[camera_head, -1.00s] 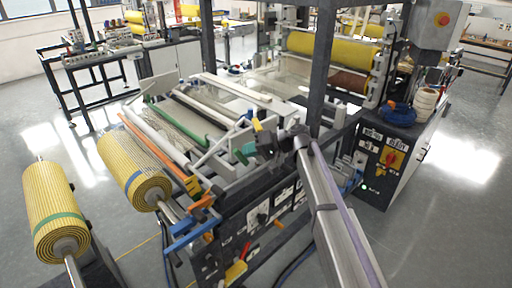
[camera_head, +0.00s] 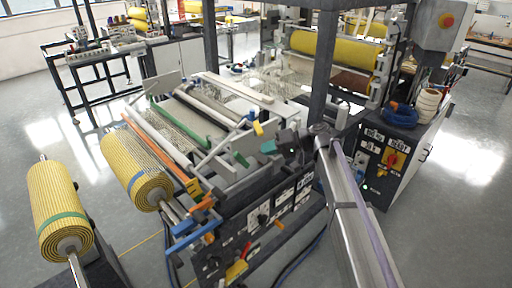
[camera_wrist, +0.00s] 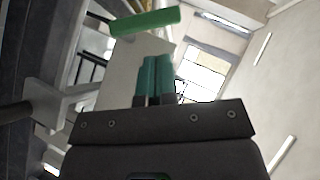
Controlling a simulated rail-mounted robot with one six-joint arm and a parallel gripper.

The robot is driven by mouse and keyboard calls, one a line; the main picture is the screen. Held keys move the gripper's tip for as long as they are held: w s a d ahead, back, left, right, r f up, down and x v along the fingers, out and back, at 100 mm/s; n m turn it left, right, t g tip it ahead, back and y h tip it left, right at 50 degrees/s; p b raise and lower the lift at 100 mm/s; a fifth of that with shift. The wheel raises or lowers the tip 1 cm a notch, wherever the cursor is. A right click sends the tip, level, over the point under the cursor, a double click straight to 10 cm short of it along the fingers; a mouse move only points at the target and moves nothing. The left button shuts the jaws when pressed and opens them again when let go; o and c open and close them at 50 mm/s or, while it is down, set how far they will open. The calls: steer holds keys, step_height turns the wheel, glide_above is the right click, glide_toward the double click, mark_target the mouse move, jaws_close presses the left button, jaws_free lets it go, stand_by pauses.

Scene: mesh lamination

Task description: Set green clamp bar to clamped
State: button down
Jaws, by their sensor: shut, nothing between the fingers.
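The green clamp bar (camera_head: 180,124) lies across the near end of the machine bed in the head view, over the mesh. A short green piece (camera_head: 240,159) shows near its right end; I cannot tell whether it is the bar's handle. A green piece on a grey plate also shows in the wrist view (camera_wrist: 145,22), beyond my fingertips. My gripper (camera_head: 268,147) is at the machine's right edge, apart from the green piece. Its teal fingers (camera_wrist: 155,78) are shut and empty. Whether the bar presses on the mesh is too small to tell.
An orange bar (camera_head: 155,150) and pale rollers run beside the green bar. Blue and orange levers (camera_head: 190,240) stick out at the near corner. Yellow mesh rolls (camera_head: 135,172) stand at left. A dark post (camera_head: 322,65) rises close behind my arm. The floor is clear at right.

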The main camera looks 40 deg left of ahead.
steer(key=v, duration=0.3)
steer(key=shift+r+p, duration=0.1)
steer(key=shift+p, duration=0.2)
steer(key=s+d+f+m+t+h, duration=0.2)
steer(key=d+f+t+h, duration=0.15)
steer(key=d, duration=0.85)
steer(key=s+d+f+m+t+h, duration=0.25)
steer(key=d+f, duration=0.25)
steer(key=d, duration=0.8)
steer(key=s+d+m+h, duration=0.2)
steer(key=d, duration=0.9)
steer(key=s+d+f+m+t+h, duration=0.1)
steer(key=s+d+m+h, duration=0.1)
steer(key=d, duration=0.9)
steer(key=s+d+f+m+h, duration=0.1)
steer(key=s+d+m, duration=0.1)
steer(key=d, duration=0.9)
steer(key=shift+s+f+h, duration=0.25)
steer(key=shift+s+h, duration=0.15)
steer(key=shift+s, duration=0.15)
